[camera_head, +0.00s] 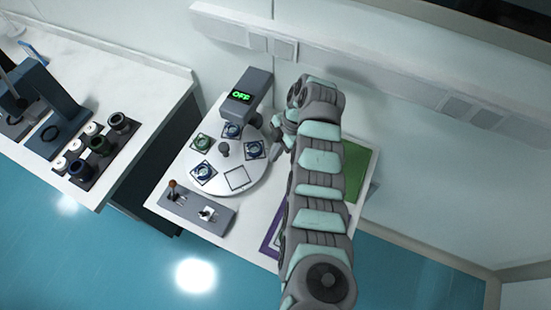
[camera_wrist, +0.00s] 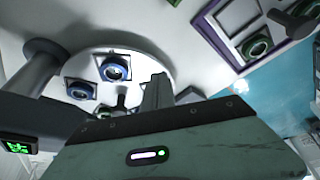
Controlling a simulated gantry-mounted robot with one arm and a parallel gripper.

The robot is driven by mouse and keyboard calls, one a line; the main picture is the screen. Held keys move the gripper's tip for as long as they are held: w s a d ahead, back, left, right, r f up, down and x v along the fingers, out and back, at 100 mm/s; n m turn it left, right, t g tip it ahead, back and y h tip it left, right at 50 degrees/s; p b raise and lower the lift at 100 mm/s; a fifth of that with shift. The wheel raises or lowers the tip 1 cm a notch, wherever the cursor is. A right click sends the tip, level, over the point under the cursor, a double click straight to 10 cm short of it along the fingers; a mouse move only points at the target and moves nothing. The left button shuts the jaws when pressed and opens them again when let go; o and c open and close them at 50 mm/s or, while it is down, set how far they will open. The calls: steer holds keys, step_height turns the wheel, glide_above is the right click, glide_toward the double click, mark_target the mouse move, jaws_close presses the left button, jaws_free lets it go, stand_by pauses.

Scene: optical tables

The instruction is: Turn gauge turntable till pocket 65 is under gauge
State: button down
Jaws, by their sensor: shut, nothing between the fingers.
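The round pale gauge turntable (camera_head: 222,182) carries several square pockets around a dark central knob (camera_head: 224,149). Blue-ringed pieces (camera_head: 204,173) sit in most pockets, a green-ringed piece (camera_head: 202,142) sits at the left, and the front-right pocket (camera_head: 237,178) looks empty. Pocket numbers are too small to read. My gripper (camera_head: 277,149) is shut and empty by the turntable's right edge; contact cannot be told. The wrist view shows the turntable (camera_wrist: 140,62) behind my gripper (camera_wrist: 157,93).
A control panel (camera_head: 190,210) with a brown-tipped lever (camera_head: 173,188) and a white switch (camera_head: 207,213) lies in front of the turntable. A green mat (camera_head: 354,170) and a purple-edged tray (camera_wrist: 213,35) are to the right. A left bench (camera_head: 130,82) holds several ringed parts.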

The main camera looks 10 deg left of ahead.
mark_target(251, 180)
steer(key=x, duration=0.8)
steer(key=shift+s+a+r+p, duration=0.15)
steer(key=shift+s+a+p, duration=0.1)
steer(key=shift+p, duration=0.4)
steer(key=shift+s+a+p, duration=0.4)
steer(key=shift+a+p, duration=0.3)
steer(key=shift+a, duration=0.05)
steer(key=shift+s+a+p, duration=0.4)
steer(key=shift+s+a, duration=0.05)
steer(key=shift+a, duration=0.2)
steer(key=shift+s+a+p, duration=0.1)
steer(key=shift+a+p, duration=0.05)
steer(key=shift+p, duration=0.15)
steer(key=shift+s+m, duration=0.25)
steer(key=shift+m, duration=0.05)
steer(key=shift+a, duration=0.1)
steer(key=shift+s+a+p, duration=0.15)
steer(key=shift+s+p, duration=0.05)
steer(key=shift+p, duration=0.25)
